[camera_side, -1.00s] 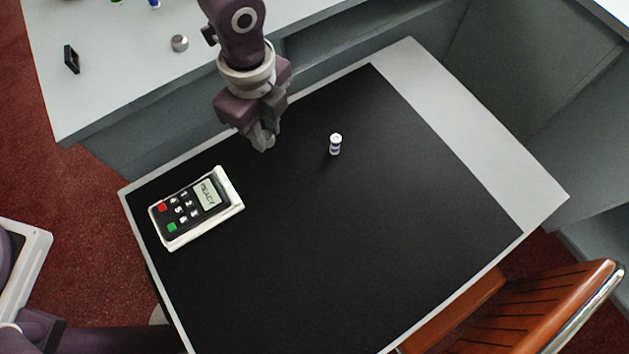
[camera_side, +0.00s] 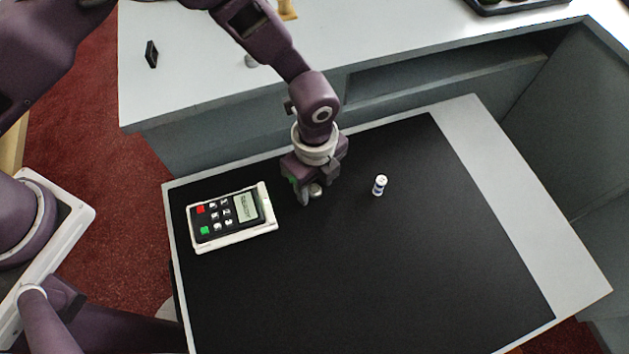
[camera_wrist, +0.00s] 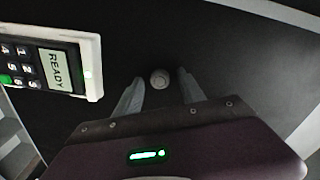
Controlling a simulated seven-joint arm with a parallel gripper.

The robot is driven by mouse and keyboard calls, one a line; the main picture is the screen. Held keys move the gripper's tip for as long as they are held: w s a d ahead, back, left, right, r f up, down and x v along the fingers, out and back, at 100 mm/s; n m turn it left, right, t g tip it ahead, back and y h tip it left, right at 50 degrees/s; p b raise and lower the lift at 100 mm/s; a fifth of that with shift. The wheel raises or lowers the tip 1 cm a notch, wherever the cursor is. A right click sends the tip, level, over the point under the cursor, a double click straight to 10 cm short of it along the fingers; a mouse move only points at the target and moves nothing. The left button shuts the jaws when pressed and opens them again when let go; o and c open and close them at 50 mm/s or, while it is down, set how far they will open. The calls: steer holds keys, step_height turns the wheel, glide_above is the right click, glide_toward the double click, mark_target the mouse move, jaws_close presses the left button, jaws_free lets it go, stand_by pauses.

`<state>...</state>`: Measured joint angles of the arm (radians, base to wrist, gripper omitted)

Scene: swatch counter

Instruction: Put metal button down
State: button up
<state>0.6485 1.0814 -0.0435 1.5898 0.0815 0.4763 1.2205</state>
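The metal button (camera_side: 317,189) is a small round grey disc on the black mat (camera_side: 400,270), by my fingertips in the side view. In the wrist view the button (camera_wrist: 160,78) lies between my two fingertips, with a gap showing on each side. My gripper (camera_side: 311,196) is open and low over the mat, right of the card reader. It also shows in the wrist view (camera_wrist: 161,78), its fingers spread around the button.
A card reader (camera_side: 227,217) in a white holder, its screen reading READY, lies left of my gripper. A grey counter (camera_side: 200,95) runs behind. The mat's front and right are clear.

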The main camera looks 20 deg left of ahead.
mark_target(315, 189)
steer(key=shift+r, duration=0.1)
step_height(315, 189, up, 12)
steer(key=s+a+r+n+t, duration=0.25)
steer(key=a+r+n, duration=0.75)
steer(key=a+r, duration=0.75)
steer(key=s+a+r+n+t, duration=0.1)
steer(key=s+a+r+n, duration=0.1)
steer(key=s+a+n, duration=0.2)
steer(key=s+a+r+n+t, duration=0.2)
steer(key=s+a+n, duration=0.3)
steer(key=s+n, duration=0.3)
steer(key=shift+s+r, duration=0.4)
steer(key=shift+s, duration=0.75)
